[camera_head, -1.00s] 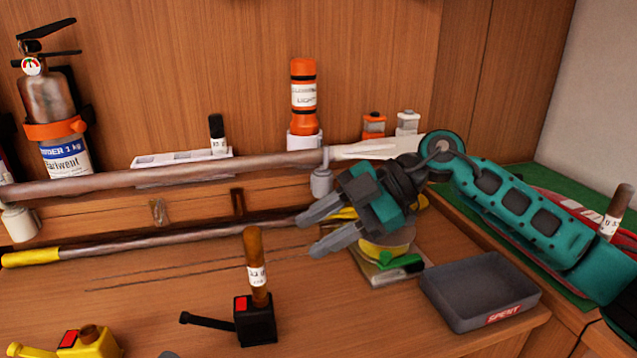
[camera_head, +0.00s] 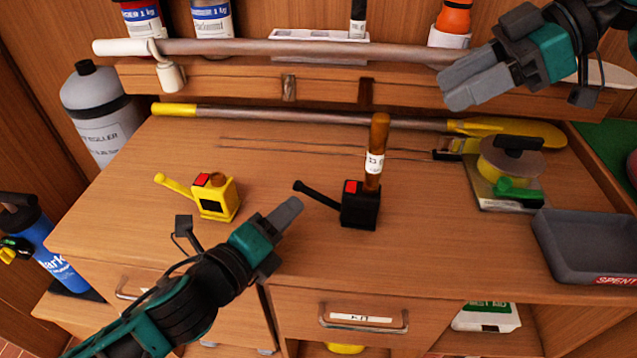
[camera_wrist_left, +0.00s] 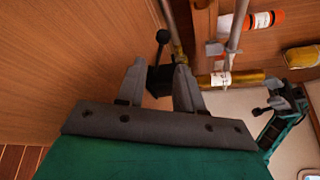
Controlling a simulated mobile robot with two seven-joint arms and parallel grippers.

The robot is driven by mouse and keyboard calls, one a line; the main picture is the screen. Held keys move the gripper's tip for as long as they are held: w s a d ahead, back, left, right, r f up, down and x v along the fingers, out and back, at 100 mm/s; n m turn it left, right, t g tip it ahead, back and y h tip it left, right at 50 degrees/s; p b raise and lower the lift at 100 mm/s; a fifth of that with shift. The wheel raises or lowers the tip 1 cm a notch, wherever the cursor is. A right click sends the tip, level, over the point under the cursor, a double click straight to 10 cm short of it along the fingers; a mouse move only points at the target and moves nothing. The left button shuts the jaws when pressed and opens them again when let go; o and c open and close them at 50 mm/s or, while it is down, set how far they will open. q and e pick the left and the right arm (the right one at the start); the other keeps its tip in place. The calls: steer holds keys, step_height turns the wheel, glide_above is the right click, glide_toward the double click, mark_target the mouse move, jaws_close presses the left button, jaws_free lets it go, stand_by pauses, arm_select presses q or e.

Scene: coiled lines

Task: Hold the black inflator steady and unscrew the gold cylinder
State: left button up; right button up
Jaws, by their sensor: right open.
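The black inflator (camera_head: 360,206) stands on the bench with its lever pointing left. The gold cylinder (camera_head: 376,150), brownish with a white label, stands upright in its top. My left gripper (camera_head: 293,208) is left of the inflator and apart from it in the head view. In the left wrist view its fingers (camera_wrist_left: 160,68) are spread, with the black inflator (camera_wrist_left: 157,82) beyond, between them, and the labelled cylinder (camera_wrist_left: 230,80) to the right. My right gripper (camera_head: 458,92) is open and empty at the upper right, in front of the shelf.
A yellow inflator (camera_head: 211,197) stands left of the black one. A grey tray marked SPENT (camera_head: 590,240) is at the right. A yellow disc-shaped item (camera_head: 510,160) and a paddle (camera_head: 330,118) lie behind. The bench between the black inflator and tray is clear.

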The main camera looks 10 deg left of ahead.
mark_target(308, 195)
arm_select(q)
steer(key=x, duration=0.9)
steer(key=shift+w, duration=0.2)
steer(key=shift+c, duration=0.4)
jaws_close()
